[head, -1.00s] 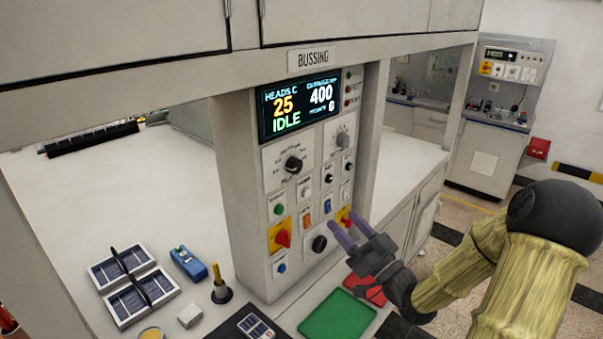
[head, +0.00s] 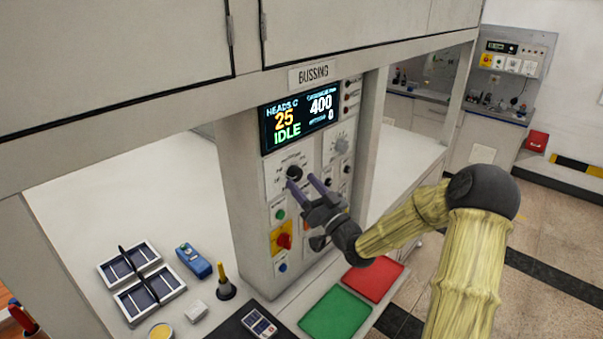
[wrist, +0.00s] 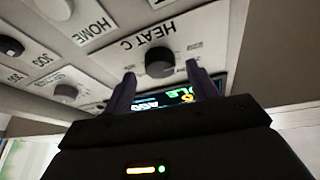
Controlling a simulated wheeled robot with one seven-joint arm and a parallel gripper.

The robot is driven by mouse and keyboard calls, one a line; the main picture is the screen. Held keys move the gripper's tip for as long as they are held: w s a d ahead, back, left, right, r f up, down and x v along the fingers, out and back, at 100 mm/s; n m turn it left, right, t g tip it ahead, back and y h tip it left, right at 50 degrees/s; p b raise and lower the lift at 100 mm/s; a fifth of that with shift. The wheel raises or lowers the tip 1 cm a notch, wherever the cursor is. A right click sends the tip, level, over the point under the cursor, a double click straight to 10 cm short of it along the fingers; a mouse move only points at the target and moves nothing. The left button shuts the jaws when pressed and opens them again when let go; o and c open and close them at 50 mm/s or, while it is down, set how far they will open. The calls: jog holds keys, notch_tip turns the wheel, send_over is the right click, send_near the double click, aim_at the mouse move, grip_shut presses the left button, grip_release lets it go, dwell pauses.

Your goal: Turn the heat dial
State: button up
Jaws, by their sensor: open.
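The heat dial is a round black knob (head: 293,173) on a pale plate of the control panel, below the display (head: 299,117). In the wrist view the knob (wrist: 160,62) sits under the upside-down label "HEAT C". My gripper (head: 302,183) is open, its two purple-grey fingers pointing at the panel by the dial. In the wrist view its fingertips (wrist: 158,80) stand apart on either side of the knob, and I cannot tell whether they touch it. The display reads 25, 400 and IDLE.
A second dial (head: 341,145) is to the right. A green button (head: 280,214) and a red knob on yellow (head: 284,240) sit below. Green (head: 335,314) and red (head: 374,278) mats, a blue device (head: 193,261) and solar-cell trays (head: 150,295) lie on the bench.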

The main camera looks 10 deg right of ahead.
jog(key=shift+x, duration=0.95)
jog(key=c, duration=1)
